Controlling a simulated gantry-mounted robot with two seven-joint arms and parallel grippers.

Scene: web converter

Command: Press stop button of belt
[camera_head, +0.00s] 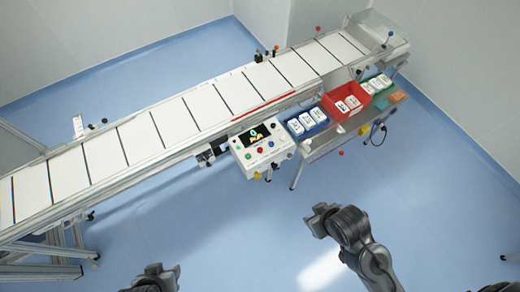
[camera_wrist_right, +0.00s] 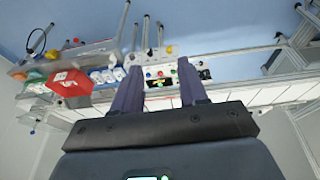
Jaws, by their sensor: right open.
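The white control box (camera_head: 262,148) stands at the near side of the belt (camera_head: 140,130) in the head view. It has a small dark screen and several coloured buttons, a red button among them; no label is legible. My right gripper (camera_head: 320,218) is in front of the box, lower right, well apart from it. In the right wrist view its fingers (camera_wrist_right: 160,92) are spread and empty, with the control box (camera_wrist_right: 151,58) beyond them. The dark end of my left arm (camera_head: 155,278) shows at the bottom edge, cut off; its fingers are not clear.
A blue bin (camera_head: 308,124), a red bin (camera_head: 344,100) and a green bin (camera_head: 375,84) with white packs stand on a side table right of the box. The belt frame (camera_head: 40,240) fills the left. Blue floor (camera_head: 230,235) between my arms and the box is clear.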

